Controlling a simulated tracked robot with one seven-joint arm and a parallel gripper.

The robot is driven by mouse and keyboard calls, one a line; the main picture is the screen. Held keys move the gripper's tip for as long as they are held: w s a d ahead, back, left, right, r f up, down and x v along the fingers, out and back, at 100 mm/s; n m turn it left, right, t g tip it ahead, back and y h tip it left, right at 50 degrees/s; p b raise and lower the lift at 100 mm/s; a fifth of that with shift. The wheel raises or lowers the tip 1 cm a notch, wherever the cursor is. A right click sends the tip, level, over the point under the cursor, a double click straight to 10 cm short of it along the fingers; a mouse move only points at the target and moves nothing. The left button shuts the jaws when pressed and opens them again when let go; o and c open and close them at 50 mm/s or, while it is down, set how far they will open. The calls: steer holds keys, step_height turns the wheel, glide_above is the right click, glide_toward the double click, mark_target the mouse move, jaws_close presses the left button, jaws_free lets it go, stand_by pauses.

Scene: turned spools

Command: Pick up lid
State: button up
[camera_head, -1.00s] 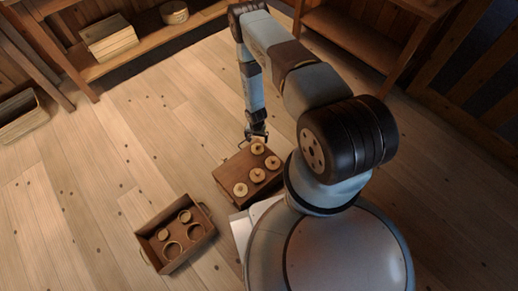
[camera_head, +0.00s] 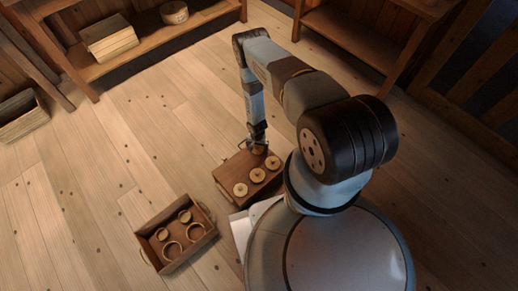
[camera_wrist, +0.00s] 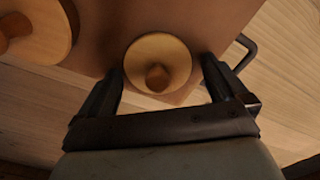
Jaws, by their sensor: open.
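Round wooden lids with small knobs rest on top of a brown box. Three show clearly in the head view: a near lid (camera_head: 241,189), a middle lid (camera_head: 257,175) and a right lid (camera_head: 273,162). My gripper (camera_head: 258,147) is at the box's far edge, over a fourth lid that it partly hides. In the wrist view my gripper (camera_wrist: 162,68) is open, with one finger on each side of a lid (camera_wrist: 157,50) with a darker knob. I cannot tell whether the fingers touch it. Another lid (camera_wrist: 35,30) is cut off at the left.
The brown box (camera_head: 222,177) stands on the plank floor beside my base; a handle (camera_wrist: 244,50) shows at its end. An open tray (camera_head: 192,256) at the lower left holds several round wooden pieces. Shelves with boxes (camera_head: 110,37) line the back.

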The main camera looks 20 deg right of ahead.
steer(key=c, duration=1)
steer(key=shift+r, duration=0.1)
